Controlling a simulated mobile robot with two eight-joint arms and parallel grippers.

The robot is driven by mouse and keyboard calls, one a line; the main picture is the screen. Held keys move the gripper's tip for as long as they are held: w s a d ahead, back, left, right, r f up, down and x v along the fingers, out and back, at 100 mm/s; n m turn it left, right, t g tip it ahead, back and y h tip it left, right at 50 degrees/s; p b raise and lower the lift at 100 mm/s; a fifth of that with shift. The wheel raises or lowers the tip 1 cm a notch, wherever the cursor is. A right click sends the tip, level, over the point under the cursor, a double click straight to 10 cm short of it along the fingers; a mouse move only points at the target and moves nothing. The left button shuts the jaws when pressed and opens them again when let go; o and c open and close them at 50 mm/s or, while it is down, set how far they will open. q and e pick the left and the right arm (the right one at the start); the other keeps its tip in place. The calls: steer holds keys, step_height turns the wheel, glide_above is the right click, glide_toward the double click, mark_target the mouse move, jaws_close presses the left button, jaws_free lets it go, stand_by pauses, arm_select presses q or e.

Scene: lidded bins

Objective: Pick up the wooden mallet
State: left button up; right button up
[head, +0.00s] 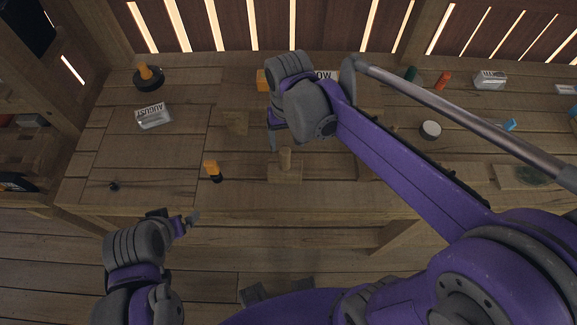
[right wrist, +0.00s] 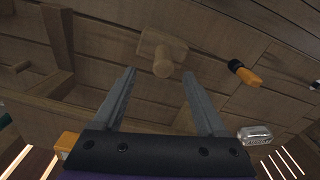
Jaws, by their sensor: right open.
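The wooden mallet (head: 285,172) stands on the bench near its front edge, with its block head down and its round handle up. In the right wrist view the mallet (right wrist: 163,53) shows just beyond the fingertips, roughly between them, with the handle end toward the camera. My right gripper (right wrist: 158,75) is open and empty. In the head view my right gripper (head: 273,139) hangs above and behind the mallet, with its fingers partly hidden by the wrist. My left gripper (head: 188,220) is off the front edge of the bench, left of the mallet; its opening is unclear.
An AUGUST-labelled item (head: 154,116) and a dark-based orange knob (head: 148,77) are at the left. A white-topped round item (head: 430,130) is at the right.

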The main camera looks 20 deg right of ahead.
mark_target(287, 150)
steer(key=shift+w+a, duration=0.1)
steer(key=shift+w, duration=0.2)
steer(key=shift+f, duration=0.35)
step_height(287, 150, down, 5)
steer(key=shift+r, duration=0.15)
steer(key=shift+a+f, duration=0.15)
steer(key=shift+f, duration=2.55)
steer(key=shift+c, duration=0.3)
jaws_close()
